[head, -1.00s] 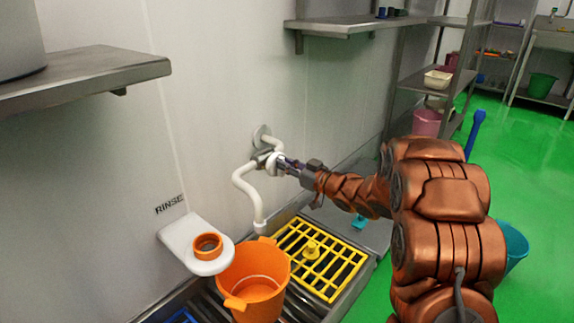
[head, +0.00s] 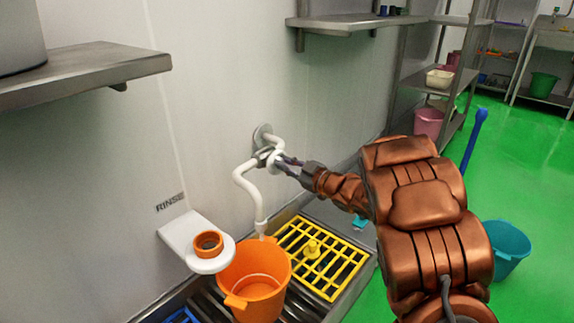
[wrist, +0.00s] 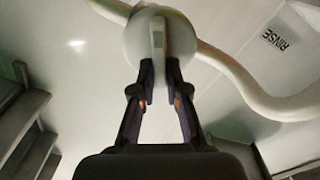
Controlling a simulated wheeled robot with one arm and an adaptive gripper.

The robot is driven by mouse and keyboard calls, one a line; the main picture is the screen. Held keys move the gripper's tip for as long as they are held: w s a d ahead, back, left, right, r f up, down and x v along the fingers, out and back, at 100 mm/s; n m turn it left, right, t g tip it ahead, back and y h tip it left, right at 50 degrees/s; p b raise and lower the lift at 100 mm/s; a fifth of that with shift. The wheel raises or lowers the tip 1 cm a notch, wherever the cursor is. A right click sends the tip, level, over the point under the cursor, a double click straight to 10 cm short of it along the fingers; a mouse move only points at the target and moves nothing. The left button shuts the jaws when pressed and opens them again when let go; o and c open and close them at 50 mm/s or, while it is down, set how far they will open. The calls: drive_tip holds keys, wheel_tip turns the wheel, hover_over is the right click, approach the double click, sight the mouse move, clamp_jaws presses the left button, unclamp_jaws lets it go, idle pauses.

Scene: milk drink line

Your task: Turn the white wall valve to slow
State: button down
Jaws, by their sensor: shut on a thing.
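The white wall valve (head: 264,153) sits on a grey wall flange, with a curved white spout pipe (head: 243,182) running down from it. In the wrist view the round white valve knob (wrist: 135,45) has a raised grip bar (wrist: 158,42) that points toward my gripper. My gripper (wrist: 159,68) is shut on this grip, a fingertip on each side. In the head view my gripper (head: 281,163) reaches the valve from the right. I cannot read any slow mark. The spout ends over an orange bucket (head: 254,275), and a short pale streak shows below its tip.
A white bracket with an orange ring (head: 208,243) stands left of the bucket, under a RINSE label (head: 170,203). A yellow grate (head: 335,272) lies right of the bucket. Steel shelves (head: 90,75) jut from the wall. A teal bucket (head: 507,247) stands on the green floor.

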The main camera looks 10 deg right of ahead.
drive_tip(key=shift+d+n, duration=0.1)
drive_tip(key=shift+n, duration=0.2)
drive_tip(key=c, duration=1.2)
unclamp_jaws()
drive_tip(key=v, duration=1.2)
